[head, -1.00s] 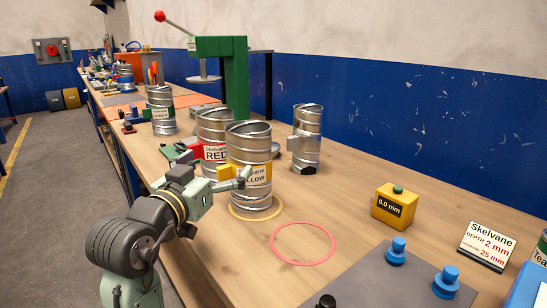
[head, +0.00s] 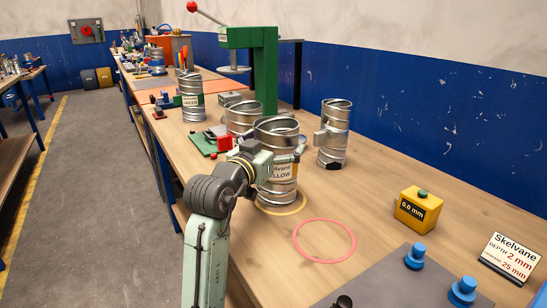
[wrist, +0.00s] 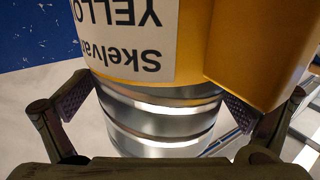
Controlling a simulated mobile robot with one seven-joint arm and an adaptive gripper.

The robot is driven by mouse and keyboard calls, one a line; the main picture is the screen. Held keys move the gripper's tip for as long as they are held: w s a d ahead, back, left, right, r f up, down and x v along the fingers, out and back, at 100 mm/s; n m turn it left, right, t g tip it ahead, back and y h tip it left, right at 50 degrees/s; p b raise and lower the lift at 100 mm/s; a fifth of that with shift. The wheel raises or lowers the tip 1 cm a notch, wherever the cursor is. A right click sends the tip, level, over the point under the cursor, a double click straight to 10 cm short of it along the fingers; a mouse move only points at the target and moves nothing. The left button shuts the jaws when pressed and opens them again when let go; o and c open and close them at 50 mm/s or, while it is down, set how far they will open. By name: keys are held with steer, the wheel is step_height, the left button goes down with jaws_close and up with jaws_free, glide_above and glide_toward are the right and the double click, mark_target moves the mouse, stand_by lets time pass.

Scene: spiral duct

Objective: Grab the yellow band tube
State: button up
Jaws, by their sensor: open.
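The yellow band tube (head: 280,192) is a ribbed metal cylinder with a yellow label band. It stands upright on the bench, within a yellow ring mark (head: 292,208). My gripper (head: 272,160) is at the tube's upper part, in front of it, and hides some of the band. In the wrist view the tube (wrist: 160,125) lies between my two spread fingers (wrist: 160,103), with its label upside down and a yellow block (wrist: 262,50) at the right. The fingers are open. I cannot tell whether either touches the tube.
The red-label tube (head: 242,115) stands close behind, partly hidden. Another metal tube (head: 333,135) stands to the right, and the green-label tube (head: 192,98) farther back. A pink ring (head: 324,240) is empty. A yellow gauge box (head: 417,208) and a grey mat (head: 395,285) lie rightward.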

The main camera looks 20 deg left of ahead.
steer(key=shift+w, duration=0.1)
steer(key=shift+c, duration=0.2)
steer(key=c, duration=1.6)
steer(key=shift+c, duration=0.6)
steer(key=shift+r, duration=0.15)
